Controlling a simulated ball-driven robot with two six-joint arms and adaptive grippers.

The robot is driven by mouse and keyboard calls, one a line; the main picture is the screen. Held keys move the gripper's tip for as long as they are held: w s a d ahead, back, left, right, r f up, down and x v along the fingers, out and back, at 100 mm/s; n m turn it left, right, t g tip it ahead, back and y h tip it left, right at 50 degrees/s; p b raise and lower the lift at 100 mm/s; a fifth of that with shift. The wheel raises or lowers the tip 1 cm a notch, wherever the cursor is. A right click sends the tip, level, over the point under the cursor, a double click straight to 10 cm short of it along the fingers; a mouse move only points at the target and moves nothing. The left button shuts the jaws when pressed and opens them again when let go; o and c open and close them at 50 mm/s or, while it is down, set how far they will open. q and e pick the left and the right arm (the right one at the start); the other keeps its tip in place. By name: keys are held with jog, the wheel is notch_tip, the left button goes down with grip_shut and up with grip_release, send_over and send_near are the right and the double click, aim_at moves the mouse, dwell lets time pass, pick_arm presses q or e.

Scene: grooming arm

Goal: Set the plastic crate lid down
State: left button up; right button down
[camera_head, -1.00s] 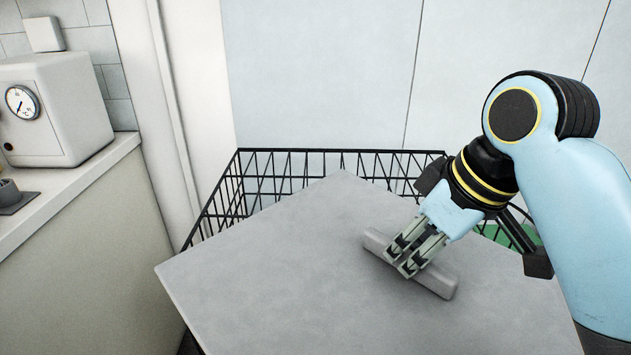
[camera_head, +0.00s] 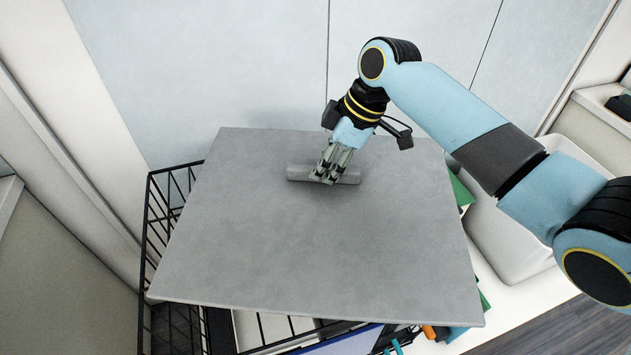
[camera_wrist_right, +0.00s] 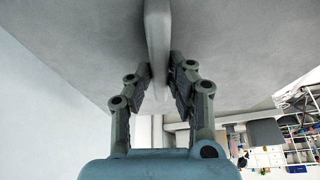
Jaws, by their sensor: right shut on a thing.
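The plastic crate lid (camera_head: 300,250) is a flat grey panel with a raised bar handle (camera_head: 348,178) near its far edge. My right gripper (camera_head: 326,178) is shut on that handle from above. In the right wrist view the two fingers (camera_wrist_right: 155,85) stand on either side of the handle (camera_wrist_right: 157,35). The lid is above a black wire crate (camera_head: 150,225) and covers most of its top. Whether the lid touches the crate rim is hidden. My left gripper is not in view.
A white bin (camera_head: 500,235) stands on the right, beside the lid. Green and orange items show at the lid's right and front edges. A pale panelled wall (camera_head: 230,70) is close behind. Dark wood floor (camera_head: 560,330) shows at lower right.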

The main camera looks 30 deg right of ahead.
notch_tip(320, 180, down, 4)
jog(key=shift+w+f, duration=0.1)
jog(key=shift+f, duration=0.4)
jog(key=c, duration=1.2)
grip_release()
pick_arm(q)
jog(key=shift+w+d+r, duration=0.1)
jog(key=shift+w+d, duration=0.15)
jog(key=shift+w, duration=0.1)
pick_arm(e)
jog(key=shift+d+r, duration=0.1)
jog(key=v, duration=1.1)
jog(key=shift+s+d+r, duration=0.1)
jog(key=shift+s+r, duration=0.15)
jog(key=shift+r, duration=0.1)
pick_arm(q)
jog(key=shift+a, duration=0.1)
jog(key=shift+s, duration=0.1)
